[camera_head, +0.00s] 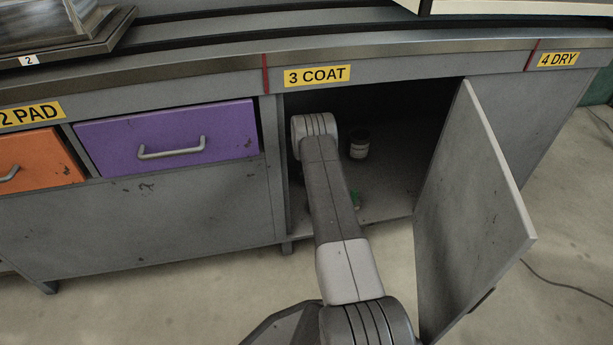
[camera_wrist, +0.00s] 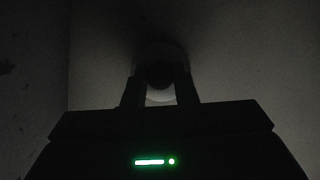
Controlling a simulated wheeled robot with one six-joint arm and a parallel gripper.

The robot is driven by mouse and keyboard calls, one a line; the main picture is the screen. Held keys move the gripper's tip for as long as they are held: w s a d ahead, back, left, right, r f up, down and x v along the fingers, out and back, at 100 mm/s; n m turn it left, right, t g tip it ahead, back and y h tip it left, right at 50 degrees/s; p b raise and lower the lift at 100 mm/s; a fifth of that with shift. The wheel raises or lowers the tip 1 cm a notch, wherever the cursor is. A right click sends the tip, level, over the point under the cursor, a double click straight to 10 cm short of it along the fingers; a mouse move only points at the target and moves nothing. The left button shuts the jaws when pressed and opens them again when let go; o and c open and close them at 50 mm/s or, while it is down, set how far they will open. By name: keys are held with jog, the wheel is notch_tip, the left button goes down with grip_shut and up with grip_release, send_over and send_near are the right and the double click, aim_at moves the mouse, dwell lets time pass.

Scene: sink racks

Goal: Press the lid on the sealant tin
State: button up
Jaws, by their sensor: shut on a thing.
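A small dark tin with a pale label (camera_head: 359,144) stands inside the open cabinet under the 3 COAT sign, right of my arm. I cannot tell whether it is the sealant tin or whether a lid is on it. My gripper (camera_wrist: 160,84) is shut on a round pale thing (camera_wrist: 160,96) with a dark middle, dim in the wrist view. I cannot tell whether this is the lid or a tin. In the head view my gripper is mostly hidden inside the cabinet by my arm.
The cabinet door (camera_head: 470,215) stands open on the right. The cabinet floor (camera_head: 390,195) looks clear right of my arm. A closed purple drawer (camera_head: 165,138) and an orange drawer (camera_head: 35,160) are on the left. The cabinet interior is dark.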

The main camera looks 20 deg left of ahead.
notch_tip(320, 180, up, 8)
jog(key=p, duration=0.2)
jog(key=shift+s+p, duration=0.1)
jog(key=shift+p, duration=0.3)
jog(key=shift+s+d+r, duration=0.2)
jog(key=shift+r, duration=0.1)
jog(key=s+d+r+p, duration=0.3)
jog(key=s+d, duration=0.7)
jog(key=s, duration=0.3)
notch_tip(320, 180, down, 5)
jog(key=b, duration=0.4)
jog(key=shift+b, duration=0.4)
jog(key=shift+f+b, duration=0.35)
jog(key=shift+f, duration=0.45)
jog(key=shift+p, duration=0.55)
jog(key=shift+f, duration=0.1)
jog(key=shift+p, duration=0.35)
dwell(0.5)
